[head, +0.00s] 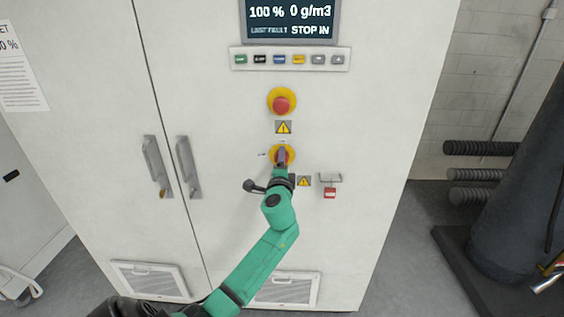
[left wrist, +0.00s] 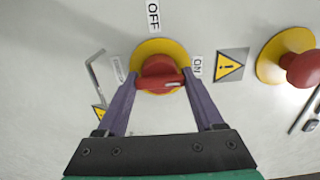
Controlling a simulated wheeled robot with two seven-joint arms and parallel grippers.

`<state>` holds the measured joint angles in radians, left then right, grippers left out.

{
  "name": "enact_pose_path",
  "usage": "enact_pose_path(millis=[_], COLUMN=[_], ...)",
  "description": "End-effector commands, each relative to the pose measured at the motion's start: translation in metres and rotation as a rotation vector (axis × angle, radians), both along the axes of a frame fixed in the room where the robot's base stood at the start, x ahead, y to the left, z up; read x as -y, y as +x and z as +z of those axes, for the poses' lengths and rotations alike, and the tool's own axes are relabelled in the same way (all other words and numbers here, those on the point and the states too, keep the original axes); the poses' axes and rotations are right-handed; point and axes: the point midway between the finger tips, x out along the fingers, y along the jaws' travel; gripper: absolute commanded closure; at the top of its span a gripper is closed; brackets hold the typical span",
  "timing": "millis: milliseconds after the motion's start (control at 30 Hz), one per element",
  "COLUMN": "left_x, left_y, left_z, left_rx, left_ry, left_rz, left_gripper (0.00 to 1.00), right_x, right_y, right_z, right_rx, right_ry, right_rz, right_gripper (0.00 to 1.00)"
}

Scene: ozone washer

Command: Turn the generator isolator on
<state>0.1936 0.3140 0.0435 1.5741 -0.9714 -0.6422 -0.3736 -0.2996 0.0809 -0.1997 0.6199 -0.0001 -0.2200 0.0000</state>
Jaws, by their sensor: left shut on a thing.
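The generator isolator is a red rotary knob on a round yellow plate (head: 271,151) on the white cabinet front. In the left wrist view the red knob (left wrist: 160,76) lies between my left gripper's fingertips (left wrist: 160,80), one at each end of its handle. The handle lies about crosswise there, its right end close to the ON label (left wrist: 197,67). The OFF label (left wrist: 153,15) is above the plate. In the head view my left gripper (head: 281,158) covers most of the knob. My left gripper is shut on the knob. My right gripper is not in view.
A red emergency stop (head: 281,105) on a yellow plate sits above the isolator, with a warning sign (head: 283,128) between. A hasp with a red padlock (head: 330,193) hangs to the right. Door handles (head: 187,167) are on the left, and a display (head: 290,20) is above.

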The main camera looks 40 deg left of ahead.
Motion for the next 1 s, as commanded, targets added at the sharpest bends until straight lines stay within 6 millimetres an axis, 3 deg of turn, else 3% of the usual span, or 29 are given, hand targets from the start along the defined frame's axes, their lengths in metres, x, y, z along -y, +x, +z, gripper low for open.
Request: enact_pose_path(millis=[267,300,333,733,1000], left_x=[-0.002,-0.002,-0.002,0.004,0.035], left_y=[-0.001,-0.001,-0.001,-0.005,-0.048], left_z=[0.006,0.006,0.006,0.001,-0.003], left_rx=[0.006,0.006,0.007,0.002,0.004], left_ry=[0.01,0.01,0.009,0.004,0.0], left_rz=[0.004,0.004,0.004,0.0,0.0], left_gripper=[0.87,0.16,0.1,0.1,0.1], right_x=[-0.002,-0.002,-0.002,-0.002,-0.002], right_y=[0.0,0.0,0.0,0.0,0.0], right_z=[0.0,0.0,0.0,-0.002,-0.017], right_rx=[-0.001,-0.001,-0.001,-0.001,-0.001], right_ry=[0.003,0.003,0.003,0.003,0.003], right_rz=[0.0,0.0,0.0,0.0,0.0], right_gripper=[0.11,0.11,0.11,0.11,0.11])
